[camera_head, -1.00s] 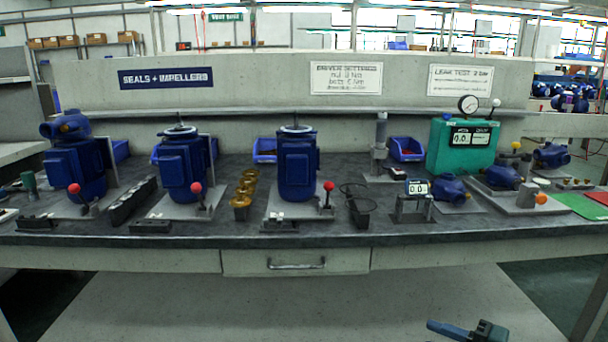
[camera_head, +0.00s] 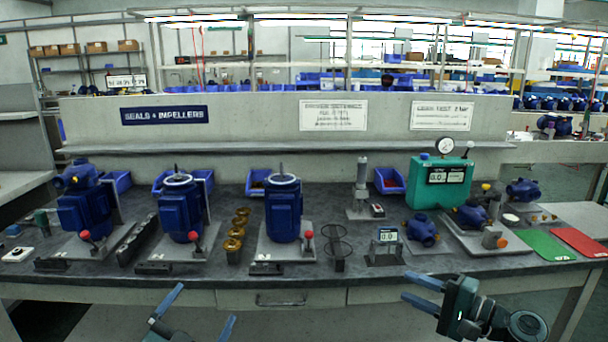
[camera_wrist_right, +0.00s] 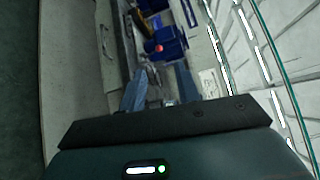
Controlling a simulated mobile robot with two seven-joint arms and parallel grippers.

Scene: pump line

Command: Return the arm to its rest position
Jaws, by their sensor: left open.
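My left gripper (camera_head: 198,312) shows at the bottom edge of the head view, in front of the bench and below its top. Its two blue fingers are spread wide with nothing between them. My right gripper (camera_head: 422,292) is at the lower right, in front of the bench's front edge, pointing left. Its blue fingers are apart and no object shows between them. In the right wrist view its fingers (camera_wrist_right: 160,92) are also apart, with the bench seen sideways beyond. Neither gripper visibly touches anything.
The bench (camera_head: 395,278) has a drawer (camera_head: 280,299) below its front edge. Blue pump units (camera_head: 283,210) stand on grey plates, with brass parts (camera_head: 235,238) between. A green leak tester (camera_head: 440,183), green mat (camera_head: 545,246) and red mat (camera_head: 580,242) are at right.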

